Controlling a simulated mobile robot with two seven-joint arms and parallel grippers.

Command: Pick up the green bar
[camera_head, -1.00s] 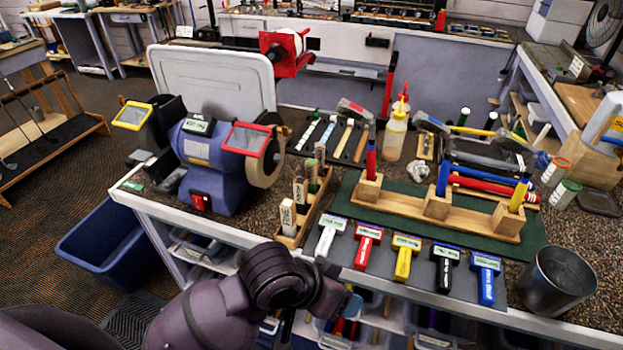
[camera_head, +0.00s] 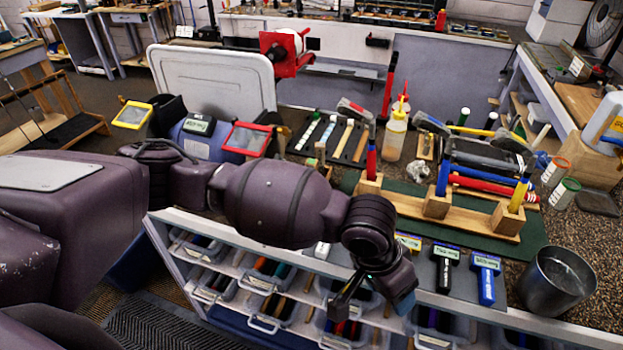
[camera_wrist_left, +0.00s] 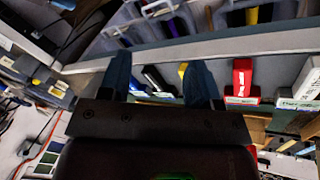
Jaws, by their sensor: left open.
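Several things could be the green bar, and I cannot tell which. A teal-green bar (camera_head: 283,270) lies among dark bars in an open bin under the bench, in the head view. A green-topped upright piece (camera_head: 463,116) stands behind the tool rack. My left gripper (camera_head: 378,299) hangs in front of the bench edge, before the shelf bins and to the right of the teal-green bar. In the left wrist view its two fingers (camera_wrist_left: 160,82) are apart with nothing held between them. My right gripper is not in view.
The bench holds a wooden rack (camera_head: 463,215), a yellow grip (camera_head: 408,241), a black grip (camera_head: 445,266), a blue grip (camera_head: 487,279) and a metal cup (camera_head: 557,281). A blue grinder (camera_head: 202,137) is partly behind my arm. Clear bins line the shelves below.

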